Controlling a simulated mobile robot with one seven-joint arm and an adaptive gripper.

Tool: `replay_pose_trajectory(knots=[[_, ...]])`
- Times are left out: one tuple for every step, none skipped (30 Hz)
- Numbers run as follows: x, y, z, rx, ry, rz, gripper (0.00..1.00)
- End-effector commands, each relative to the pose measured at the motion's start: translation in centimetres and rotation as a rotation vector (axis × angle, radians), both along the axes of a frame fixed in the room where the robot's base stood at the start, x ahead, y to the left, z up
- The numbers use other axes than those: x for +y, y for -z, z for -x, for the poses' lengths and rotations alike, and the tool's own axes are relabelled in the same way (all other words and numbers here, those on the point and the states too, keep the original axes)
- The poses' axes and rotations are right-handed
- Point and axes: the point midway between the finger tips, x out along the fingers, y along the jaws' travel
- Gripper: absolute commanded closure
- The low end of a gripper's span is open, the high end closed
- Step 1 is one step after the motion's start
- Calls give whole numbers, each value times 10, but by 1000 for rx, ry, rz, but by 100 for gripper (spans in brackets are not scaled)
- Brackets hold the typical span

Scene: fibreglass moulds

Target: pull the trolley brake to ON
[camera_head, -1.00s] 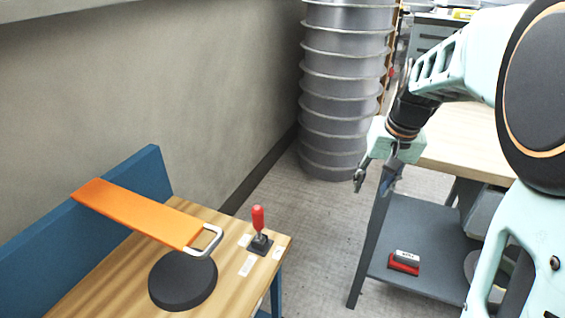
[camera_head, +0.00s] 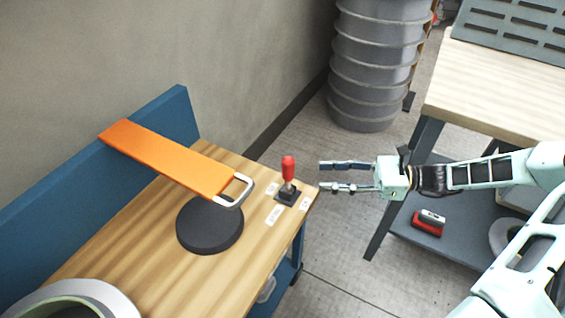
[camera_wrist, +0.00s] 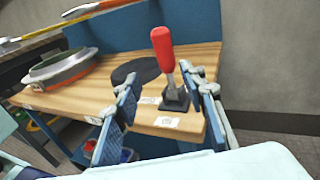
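The red grip also shows in the wrist view (camera_wrist: 163,50), standing nearly upright with a slight tilt. White labels (camera_head: 273,215) lie around the base; their words are too small to read. My gripper (camera_head: 322,177) is open and empty, just right of the lever, with its fingers pointing at it. In the wrist view my gripper (camera_wrist: 165,95) has the lever beyond and between its fingertips.
A blue panel (camera_head: 60,210) backs the trolley. A grey ribbed duct (camera_head: 375,65) and a second table (camera_head: 490,90) stand beyond. Floor between is clear.

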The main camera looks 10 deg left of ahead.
Motion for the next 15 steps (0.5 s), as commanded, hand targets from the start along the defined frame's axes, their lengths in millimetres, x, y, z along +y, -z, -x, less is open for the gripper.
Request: replay_pose_trajectory(knots=[[-2, -5, -3, 13, 19, -30, 62], [-3, -8, -4, 19, 25, -44, 62], [-2, -10, -5, 25, 30, -56, 62], [-1, -11, -5, 28, 33, -61, 62], [0, -11, -5, 30, 34, -64, 62], [4, -12, -5, 30, 34, -65, 62], [8, -12, -5, 30, 33, -66, 62], [12, -12, -5, 30, 33, -66, 62], [18, -11, -4, 30, 32, -65, 62], [24, -11, -3, 30, 31, -65, 62], [29, -10, -3, 30, 31, -65, 62], [37, -10, -3, 28, 31, -64, 62], [43, -10, -2, 29, 31, -64, 62], [49, -10, -2, 29, 31, -64, 62], [57, -10, -1, 28, 31, -63, 62]])
